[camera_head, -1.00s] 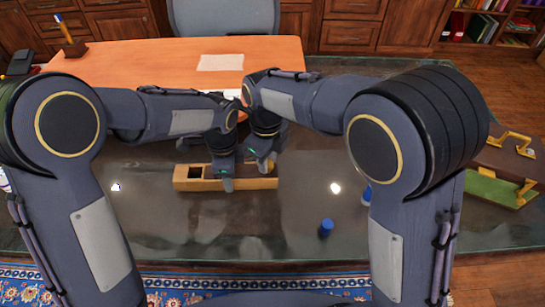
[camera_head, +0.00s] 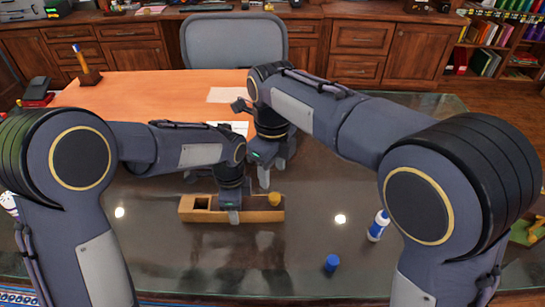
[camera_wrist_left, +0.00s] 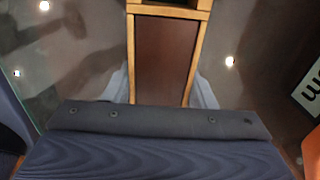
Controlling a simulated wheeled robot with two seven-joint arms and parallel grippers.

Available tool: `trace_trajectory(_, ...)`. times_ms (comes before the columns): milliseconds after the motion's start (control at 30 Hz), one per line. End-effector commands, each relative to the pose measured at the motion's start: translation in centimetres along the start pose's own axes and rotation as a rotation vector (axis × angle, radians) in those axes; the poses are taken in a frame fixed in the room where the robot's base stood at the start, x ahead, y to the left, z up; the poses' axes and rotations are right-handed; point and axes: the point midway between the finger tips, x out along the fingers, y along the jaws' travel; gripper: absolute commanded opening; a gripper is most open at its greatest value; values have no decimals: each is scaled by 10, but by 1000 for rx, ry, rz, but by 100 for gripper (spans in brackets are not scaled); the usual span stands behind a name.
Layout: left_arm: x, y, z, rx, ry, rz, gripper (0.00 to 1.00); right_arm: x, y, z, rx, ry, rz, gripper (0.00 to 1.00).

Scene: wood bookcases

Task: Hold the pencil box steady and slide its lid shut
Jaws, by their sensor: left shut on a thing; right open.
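The pencil box (camera_head: 187,213) is a long, light wooden box lying on the dark glossy desk top. A dark opening shows at its left end, and a round yellow knob (camera_head: 274,199) stands at its right end. My left gripper (camera_head: 232,205) is shut across the middle of the box, with one finger on the near side. The left wrist view shows the fingers on both sides of the box and a dark brown panel, seemingly the lid (camera_wrist_left: 163,60), between its pale rims. My right gripper (camera_head: 272,172) is open and empty, just above and behind the knob.
A white bottle with a blue cap (camera_head: 378,226) stands right of the box, and a blue cap-like object (camera_head: 332,263) is nearer the front. An orange-brown desk surface (camera_head: 150,95) with papers lies behind, with a grey chair (camera_head: 236,45) beyond. Desk space left of the box is clear.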

Motion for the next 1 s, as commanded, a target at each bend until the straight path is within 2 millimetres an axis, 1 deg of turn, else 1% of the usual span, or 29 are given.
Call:
trace_trajectory(33,1,0,0,-1,-1,2,20,-10,0,1,0,-3,-2,49)
trace_trajectory(100,1,0,1,-2,-1,2,20,-20,0,0,0,-3,-1,49)
trace_trajectory(233,1,0,1,-2,-1,2,20,-32,0,0,1,-2,0,49)
trace_trajectory(367,1,0,1,-2,-1,2,20,-36,0,0,1,-1,0,49)
trace_trajectory(667,1,0,1,-2,-1,2,20,-36,0,0,1,-1,1,49)
trace_trajectory(700,1,0,0,-2,-1,2,53,-36,0,0,1,0,1,49)
trace_trajectory(867,0,0,0,-1,-1,1,74,-36,0,0,1,0,1,49)
trace_trajectory(900,0,0,0,-1,-1,1,76,-36,0,0,1,0,1,49)
trace_trajectory(1000,0,0,0,-1,0,1,76,-36,0,0,1,0,1,49)
